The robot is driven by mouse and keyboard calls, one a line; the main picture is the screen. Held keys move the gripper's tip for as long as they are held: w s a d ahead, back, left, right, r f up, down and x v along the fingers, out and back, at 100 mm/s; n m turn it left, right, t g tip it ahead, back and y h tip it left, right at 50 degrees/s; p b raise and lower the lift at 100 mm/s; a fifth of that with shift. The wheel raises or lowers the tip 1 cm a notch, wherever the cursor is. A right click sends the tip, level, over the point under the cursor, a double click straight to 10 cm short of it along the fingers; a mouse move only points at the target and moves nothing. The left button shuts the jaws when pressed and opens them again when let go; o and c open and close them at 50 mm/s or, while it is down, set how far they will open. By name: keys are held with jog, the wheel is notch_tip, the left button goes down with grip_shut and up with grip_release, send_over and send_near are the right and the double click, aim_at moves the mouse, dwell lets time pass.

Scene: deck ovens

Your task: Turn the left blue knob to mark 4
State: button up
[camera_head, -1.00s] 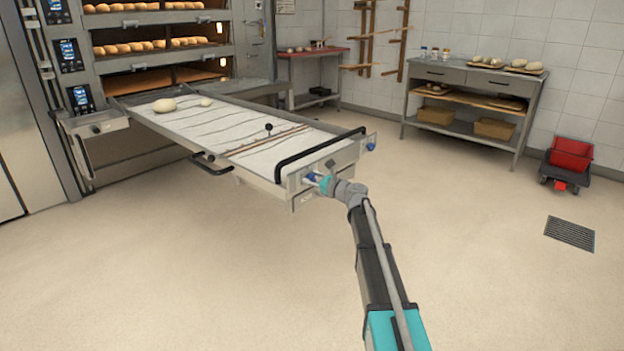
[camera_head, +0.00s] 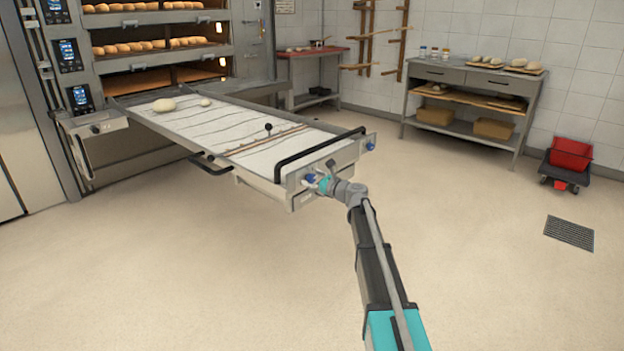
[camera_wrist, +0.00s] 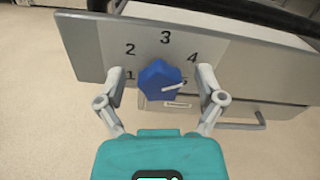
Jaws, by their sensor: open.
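The left blue knob (camera_wrist: 160,77) sits on a grey panel (camera_wrist: 88,43) with marks 1, 2, 3 and 4 around it. Its white pointer line aims right and slightly up, with its end below mark 4 (camera_wrist: 192,57). I cannot tell whether it lines up exactly. My gripper (camera_wrist: 160,88) is open, with one finger on each side of the knob; gaps show on both sides. In the head view my gripper (camera_head: 319,182) is at the front of the loader table, and the left knob (camera_head: 310,178) is partly hidden by it.
A second blue knob (camera_head: 371,147) is on the panel's right end. A black handle bar (camera_head: 320,152) runs above the panel. Dough pieces lie on the loader table (camera_head: 215,130) before the deck oven. The floor around my arm is clear.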

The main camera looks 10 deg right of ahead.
jog(key=v, duration=1.2)
dwell(0.5)
jog(key=s+a+f+n+g+h, duration=0.1)
jog(key=s+a+f+n+g, duration=0.3)
jog(key=s+a+f+n, duration=0.3)
jog(key=s+a+f+n+g+h, duration=0.2)
jog(key=s+a+f+n+g, duration=0.25)
jog(key=s+n, duration=0.3)
jog(key=s+d+f+n+g+h+p, duration=0.1)
jog(key=s+d+f+n+g+h, duration=0.2)
jog(key=s+n, duration=0.5)
jog(key=s+f+n+g+h+p, duration=0.1)
jog(key=s+f+n+g+h, duration=0.25)
jog(key=s, duration=0.75)
notch_tip(320, 180, up, 38)
jog(key=h+p, duration=0.1)
jog(key=p, duration=3.5)
jog(key=shift+d+t+p, duration=0.25)
jog(key=shift+t+p, duration=0.15)
jog(key=shift+r+h, duration=0.1)
jog(key=shift+h, duration=0.15)
